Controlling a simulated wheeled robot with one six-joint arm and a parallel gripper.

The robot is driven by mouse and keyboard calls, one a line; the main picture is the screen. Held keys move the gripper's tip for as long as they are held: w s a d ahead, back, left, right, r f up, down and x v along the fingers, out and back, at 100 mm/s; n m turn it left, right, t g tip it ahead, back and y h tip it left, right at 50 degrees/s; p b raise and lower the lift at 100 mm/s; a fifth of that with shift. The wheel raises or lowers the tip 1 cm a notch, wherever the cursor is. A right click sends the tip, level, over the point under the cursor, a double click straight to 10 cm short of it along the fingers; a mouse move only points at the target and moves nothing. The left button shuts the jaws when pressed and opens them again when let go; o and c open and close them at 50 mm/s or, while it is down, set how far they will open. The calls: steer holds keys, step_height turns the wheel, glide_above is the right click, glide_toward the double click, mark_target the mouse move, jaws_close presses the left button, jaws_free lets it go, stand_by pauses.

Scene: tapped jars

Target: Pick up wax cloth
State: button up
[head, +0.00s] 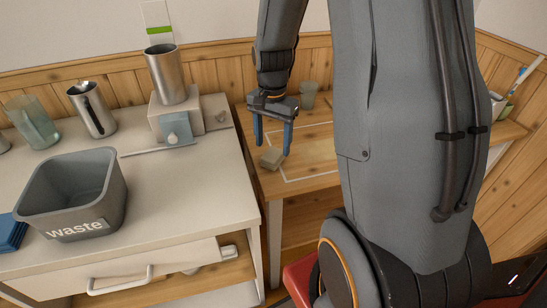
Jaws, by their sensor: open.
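My gripper (273,139) points down over the wooden table (305,187), its two blue fingers apart with nothing between them. A small grey-beige piece (271,159) lies on the table just below the fingertips, near the table's left edge. It may be the wax cloth, but it is too small to be sure. It appears apart from the fingers. A blue folded stack (12,233) sits at the left picture edge, partly cut off. My arm hides the right part of the table.
A grey waste bin (73,190) stands on the white counter (185,195). Behind it are a glass jar (34,125), a metal jug (92,110) and a steel cylinder (167,75) on a pale block. A grey-green cup (308,95) stands at the table's back.

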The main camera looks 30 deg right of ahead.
mark_target(273, 154)
steer(key=shift+f+p, duration=0.35)
steer(key=shift+f, duration=1.55)
steer(key=c, duration=1.2)
step_height(273, 154, up, 10)
steer(key=shift+r+b, duration=0.1)
steer(key=shift+b, duration=0.65)
steer(key=o, duration=0.5)
steer(key=c, duration=0.3)
